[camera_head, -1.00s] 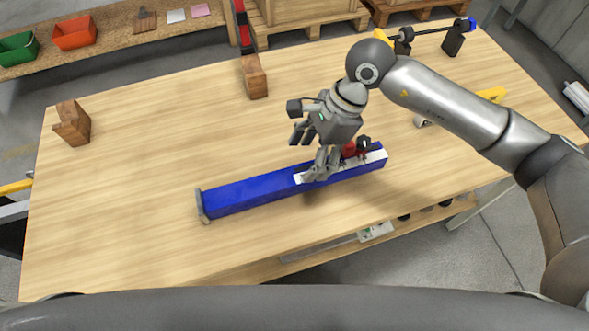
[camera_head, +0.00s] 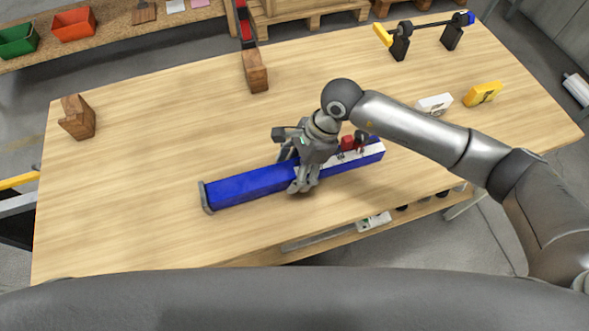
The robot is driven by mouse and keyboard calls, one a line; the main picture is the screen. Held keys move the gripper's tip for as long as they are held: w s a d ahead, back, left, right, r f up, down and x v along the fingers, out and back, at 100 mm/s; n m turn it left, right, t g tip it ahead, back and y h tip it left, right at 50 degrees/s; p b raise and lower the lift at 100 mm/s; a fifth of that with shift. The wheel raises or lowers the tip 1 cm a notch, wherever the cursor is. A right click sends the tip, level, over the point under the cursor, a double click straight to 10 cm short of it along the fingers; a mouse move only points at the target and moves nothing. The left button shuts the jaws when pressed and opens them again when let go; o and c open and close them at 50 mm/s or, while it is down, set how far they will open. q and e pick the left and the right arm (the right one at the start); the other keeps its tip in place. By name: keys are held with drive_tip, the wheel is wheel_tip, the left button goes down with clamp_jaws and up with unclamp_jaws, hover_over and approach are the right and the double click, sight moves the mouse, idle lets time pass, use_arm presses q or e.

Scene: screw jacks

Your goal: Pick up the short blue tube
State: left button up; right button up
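A blue square tube (camera_head: 250,185) lies on the wooden table, running from lower left to upper right. A grey plate (camera_head: 207,197) caps its left end, and a white part (camera_head: 370,151) shows along its right portion. My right gripper (camera_head: 292,170) is low over the middle of the tube. One finger shows on the far side and the others on the near side. The fingers look apart, straddling the tube; I cannot see whether they touch it. The gripper hides the tube's middle. My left gripper is not in view.
A small red part (camera_head: 347,142) sits beside the gripper, at the tube's right half. Wooden blocks (camera_head: 77,118) and (camera_head: 255,70) stand at the left and back. White (camera_head: 435,104) and yellow (camera_head: 483,94) parts lie at the right. A black bar on stands (camera_head: 399,47) is behind.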

clamp_jaws()
drive_tip(key=shift+w+r, duration=0.15)
drive_tip(key=shift+r, duration=0.05)
idle(0.3)
